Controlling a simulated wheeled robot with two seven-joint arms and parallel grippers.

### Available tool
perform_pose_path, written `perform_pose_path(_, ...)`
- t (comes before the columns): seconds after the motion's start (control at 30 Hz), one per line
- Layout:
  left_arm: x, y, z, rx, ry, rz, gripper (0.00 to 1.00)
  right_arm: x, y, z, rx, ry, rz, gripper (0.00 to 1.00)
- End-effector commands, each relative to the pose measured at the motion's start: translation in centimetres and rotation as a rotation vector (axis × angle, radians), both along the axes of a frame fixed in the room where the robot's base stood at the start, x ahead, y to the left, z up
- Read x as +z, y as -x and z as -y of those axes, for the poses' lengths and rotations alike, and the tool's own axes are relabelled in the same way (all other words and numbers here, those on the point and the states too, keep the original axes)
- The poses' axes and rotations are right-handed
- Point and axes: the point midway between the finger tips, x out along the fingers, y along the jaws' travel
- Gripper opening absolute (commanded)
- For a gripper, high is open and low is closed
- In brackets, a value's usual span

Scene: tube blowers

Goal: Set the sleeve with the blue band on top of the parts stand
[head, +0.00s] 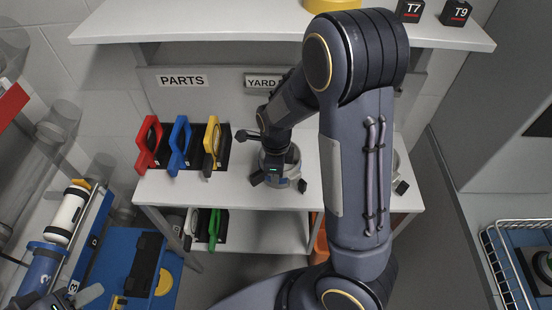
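My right gripper (278,182) reaches down onto the shelf top at a short grey round piece (292,166). Its dark fingertips show on both sides of that piece; I cannot tell whether they grip it. A small bluish patch shows low on the piece, but I cannot tell whether it is the sleeve's blue band. The PARTS sign (182,81) hangs on the back panel; which thing is the parts stand is unclear. My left gripper (66,300) is at the bottom left edge, partly cut off, beside a blue cylinder (42,264) with a pale band.
Red (149,145), blue (179,145) and yellow (212,143) handles stand left on the white shelf (235,192). Another grey round piece is mostly hidden behind my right arm. A white canister (67,215) lies at left. A wire basket (500,245) is at right.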

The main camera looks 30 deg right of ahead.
Motion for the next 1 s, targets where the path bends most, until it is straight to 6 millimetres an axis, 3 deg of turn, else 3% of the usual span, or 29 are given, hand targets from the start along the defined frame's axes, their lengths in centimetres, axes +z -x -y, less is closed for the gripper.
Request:
perform_pose_path(0.2,0.2,0.0,0.0,0.0,0.0,0.0,0.36,4.6,-0.1,0.0,0.001,-0.001,0.006,0.25)
perform_pose_path(0.43,0.3,0.0,0.0,0.0,0.0,0.0,0.36,6.8,0.1,0.0,0.012,-0.008,0.003,0.25)
perform_pose_path(0.57,0.3,0.0,0.0,0.0,0.0,0.0,0.36,8.0,1.5,-0.3,0.152,-0.083,0.032,0.25)
perform_pose_path(0.67,0.3,0.0,0.0,0.0,0.0,0.0,0.36,10.0,3.7,-1.0,0.398,-0.178,0.116,0.25)
perform_pose_path(0.8,0.3,0.0,0.0,0.0,0.0,0.0,0.36,13.5,7.7,-2.0,0.864,-0.22,0.328,0.25)
perform_pose_path(1.0,0.3,0.0,0.0,0.0,0.0,0.0,0.36,16.8,13.3,-3.2,1.504,-0.01,0.592,0.25)
